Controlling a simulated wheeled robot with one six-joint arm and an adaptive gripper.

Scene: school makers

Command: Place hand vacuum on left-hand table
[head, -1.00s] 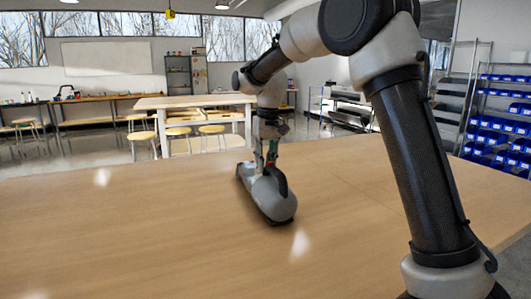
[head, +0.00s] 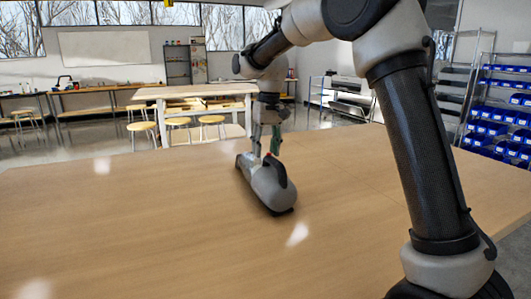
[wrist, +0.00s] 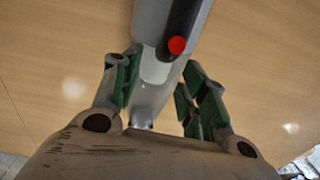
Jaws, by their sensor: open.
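The hand vacuum (head: 262,184) is grey with a dark handle and lies on the wooden table (head: 130,215) in front of me. The wrist view shows its grey body (wrist: 155,99) and a red button below me. My gripper (head: 267,148) is pointed down just above the far part of the vacuum. In the wrist view my gripper (wrist: 156,78) has its green-padded fingers apart, one on each side of the vacuum body. I cannot tell whether a finger touches it. My gripper hides part of the vacuum's far end.
The table around the vacuum is clear. Beyond it stand a light workbench (head: 195,93) with several round stools (head: 141,127). A rack of blue bins (head: 492,128) is at the right. Cluttered benches line the back wall.

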